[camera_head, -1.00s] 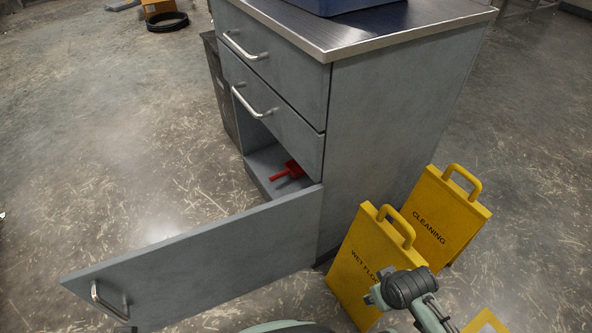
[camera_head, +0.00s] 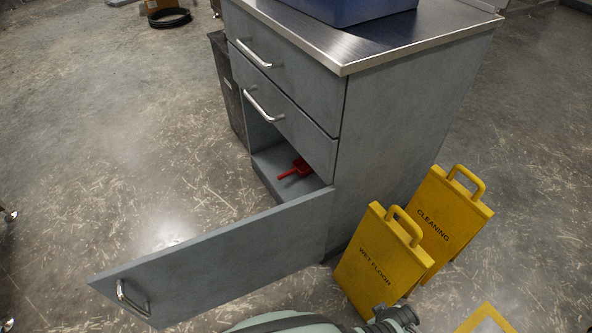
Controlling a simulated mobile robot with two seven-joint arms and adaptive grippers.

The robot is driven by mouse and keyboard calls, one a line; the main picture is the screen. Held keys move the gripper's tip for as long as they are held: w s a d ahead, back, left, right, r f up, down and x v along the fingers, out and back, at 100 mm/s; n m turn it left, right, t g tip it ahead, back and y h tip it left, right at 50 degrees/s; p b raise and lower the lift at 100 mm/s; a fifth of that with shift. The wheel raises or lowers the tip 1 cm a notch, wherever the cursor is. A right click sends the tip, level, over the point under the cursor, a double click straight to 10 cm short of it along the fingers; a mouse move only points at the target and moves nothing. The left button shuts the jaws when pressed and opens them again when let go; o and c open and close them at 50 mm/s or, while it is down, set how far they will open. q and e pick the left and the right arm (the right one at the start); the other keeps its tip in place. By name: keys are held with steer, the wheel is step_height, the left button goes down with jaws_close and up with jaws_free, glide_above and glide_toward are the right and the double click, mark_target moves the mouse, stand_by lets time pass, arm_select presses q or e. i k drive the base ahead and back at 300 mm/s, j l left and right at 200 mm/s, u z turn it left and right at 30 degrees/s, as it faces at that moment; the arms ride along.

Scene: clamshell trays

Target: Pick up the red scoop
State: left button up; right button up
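The red scoop (camera_head: 296,169) lies on the floor of the open lower compartment of the grey cabinet (camera_head: 400,130). Its handle points left, toward the compartment's open front. Part of the scoop's right side is close to the upper edge of the open door (camera_head: 225,262). Neither gripper can be made out in the head view. A part of my own arm shows at the bottom edge, well below and to the right of the scoop, with no fingers visible.
The cabinet door stands wide open across the front, with its handle (camera_head: 132,299) at the far left. Yellow folding signs (camera_head: 381,262) (camera_head: 447,222) stand right of the cabinet. A blue bin (camera_head: 345,8) sits on the metal top.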

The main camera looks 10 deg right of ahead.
mark_target(302, 168)
steer(key=i+j, duration=0.1)
steer(key=j, duration=1.25)
steer(key=i+j, duration=0.15)
steer(key=j, duration=1.15)
steer(key=i+j, duration=0.15)
steer(key=j, duration=0.5)
steer(key=i+u, duration=0.25)
steer(key=i+l+u, duration=0.1)
steer(key=u, duration=0.2)
steer(key=i+l+z, duration=0.15)
steer(key=i+z, duration=0.15)
steer(key=i, duration=0.2)
steer(key=i+l+z, duration=0.1)
steer(key=z, duration=0.3)
steer(key=i+z, duration=0.55)
steer(key=z, duration=0.2)
steer(key=i+j+z, duration=0.15)
steer(key=z, duration=0.2)
steer(key=i, duration=0.05)
